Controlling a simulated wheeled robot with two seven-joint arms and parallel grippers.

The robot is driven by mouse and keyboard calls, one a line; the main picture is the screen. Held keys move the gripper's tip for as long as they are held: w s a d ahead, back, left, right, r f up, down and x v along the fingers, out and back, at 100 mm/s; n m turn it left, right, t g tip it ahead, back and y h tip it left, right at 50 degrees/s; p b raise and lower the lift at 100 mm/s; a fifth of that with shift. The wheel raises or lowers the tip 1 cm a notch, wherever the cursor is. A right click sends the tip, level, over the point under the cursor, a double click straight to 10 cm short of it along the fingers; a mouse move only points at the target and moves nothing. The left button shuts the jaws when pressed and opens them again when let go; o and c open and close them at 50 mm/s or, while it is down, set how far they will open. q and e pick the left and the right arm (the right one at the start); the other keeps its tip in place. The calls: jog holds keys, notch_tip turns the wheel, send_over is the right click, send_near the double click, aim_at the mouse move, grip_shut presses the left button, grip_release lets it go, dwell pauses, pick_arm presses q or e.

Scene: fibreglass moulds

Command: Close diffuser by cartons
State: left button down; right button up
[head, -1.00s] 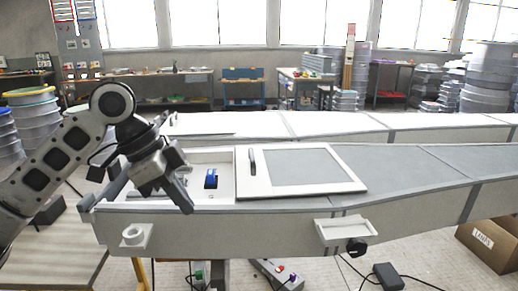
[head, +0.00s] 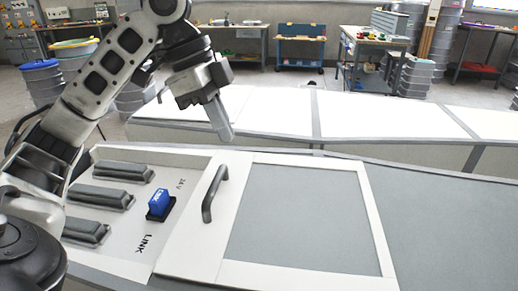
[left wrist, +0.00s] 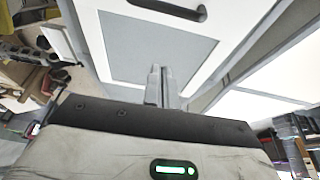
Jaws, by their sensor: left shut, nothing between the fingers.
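The diffuser is a white-framed panel (head: 380,235) with a grey sheet (head: 305,218) and a dark curved handle (head: 214,193) on its left side. It lies on the long bench, to the right of an uncovered white bay (head: 125,240). My left gripper (head: 223,132) is shut and empty, above and beyond the panel's far left corner, apart from the handle. In the left wrist view the shut fingers (left wrist: 160,88) point toward the grey sheet (left wrist: 150,48), with the handle (left wrist: 168,9) at the top edge. My right gripper is out of view. No cartons show clearly in the head view.
The bay holds several dark grey blocks (head: 100,195) and a blue LINK plug (head: 158,203). A second white-topped bench (head: 270,110) runs behind. The grey bench top (head: 445,230) right of the panel is clear. Workbenches stand farther back.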

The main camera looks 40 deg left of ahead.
pick_arm(q)
jog(key=b, duration=0.1)
send_over(223, 199)
jog(key=d, duration=0.2)
notch_tip(223, 199, down, 5)
jog(key=x, duration=0.2)
jog(key=w+b+x, duration=0.1)
jog(key=x, duration=0.2)
jog(key=shift+d, duration=0.15)
jog(key=a, duration=0.1)
jog(key=s+a+b, duration=0.1)
jog(key=shift+s+a+f+b, duration=0.15)
jog(key=shift+a+f+b, duration=0.05)
jog(key=shift+a+b, duration=0.1)
jog(key=shift+s+a, duration=0.2)
jog(key=shift+a, duration=0.2)
jog(key=shift+a+r, duration=0.1)
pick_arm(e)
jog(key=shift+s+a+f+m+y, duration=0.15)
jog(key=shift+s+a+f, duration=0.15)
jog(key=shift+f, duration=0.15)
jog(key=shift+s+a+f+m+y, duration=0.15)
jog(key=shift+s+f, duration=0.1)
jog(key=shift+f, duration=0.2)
pick_arm(q)
jog(key=shift+a, duration=0.1)
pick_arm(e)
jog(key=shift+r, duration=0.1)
